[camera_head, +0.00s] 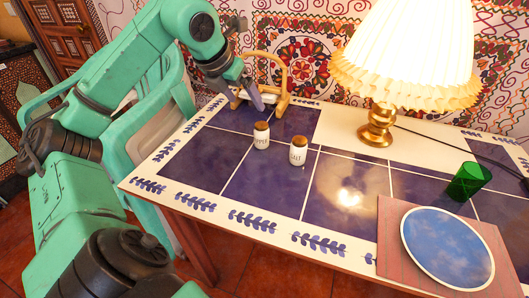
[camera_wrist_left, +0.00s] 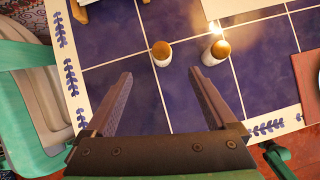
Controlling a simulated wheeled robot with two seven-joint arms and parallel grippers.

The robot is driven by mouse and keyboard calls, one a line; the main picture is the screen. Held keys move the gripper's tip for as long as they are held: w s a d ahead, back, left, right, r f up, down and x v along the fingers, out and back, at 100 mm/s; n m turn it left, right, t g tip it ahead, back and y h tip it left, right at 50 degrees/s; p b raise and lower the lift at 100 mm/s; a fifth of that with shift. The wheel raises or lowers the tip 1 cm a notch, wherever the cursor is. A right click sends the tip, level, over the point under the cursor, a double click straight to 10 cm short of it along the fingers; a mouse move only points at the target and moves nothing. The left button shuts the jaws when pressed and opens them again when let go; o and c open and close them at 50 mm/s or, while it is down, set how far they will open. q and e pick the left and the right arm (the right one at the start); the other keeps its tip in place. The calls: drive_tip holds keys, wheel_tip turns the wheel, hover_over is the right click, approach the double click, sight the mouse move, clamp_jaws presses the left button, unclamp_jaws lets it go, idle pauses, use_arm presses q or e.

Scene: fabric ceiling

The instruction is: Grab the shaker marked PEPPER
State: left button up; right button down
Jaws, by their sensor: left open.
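Two white shakers with brown tops stand upright on the blue tiled table (camera_head: 240,191). The left shaker (camera_head: 261,137) has a small dark label, too blurred to read for certain; the right one (camera_head: 298,152) reads SALT. In the left wrist view, the left shaker (camera_wrist_left: 161,56) shows just past the fingertips, between their lines, and the salt shaker (camera_wrist_left: 213,55) is to its right. My left gripper (camera_head: 246,103) is open and empty, above the table behind the left shaker, not touching it. It also shows in the wrist view (camera_wrist_left: 160,75). My right gripper is out of view.
A wooden holder (camera_head: 282,77) stands close behind my left gripper. A lamp with a brass base (camera_head: 377,127) is at the back. A green glass (camera_head: 468,181) and a blue plate (camera_head: 446,246) on a pink mat (camera_head: 390,232) are right. The front-left table is clear.

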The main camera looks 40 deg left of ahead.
sight(259, 129)
use_arm(q)
drive_tip(key=x, duration=0.5)
drive_tip(key=p+x, duration=0.1)
drive_tip(key=x, duration=0.5)
drive_tip(key=s+p+x, duration=0.1)
drive_tip(key=x, duration=0.4)
drive_tip(key=shift+d+f, duration=0.15)
drive_tip(key=shift+f, duration=0.4)
drive_tip(key=shift+r, duration=0.1)
clamp_jaws()
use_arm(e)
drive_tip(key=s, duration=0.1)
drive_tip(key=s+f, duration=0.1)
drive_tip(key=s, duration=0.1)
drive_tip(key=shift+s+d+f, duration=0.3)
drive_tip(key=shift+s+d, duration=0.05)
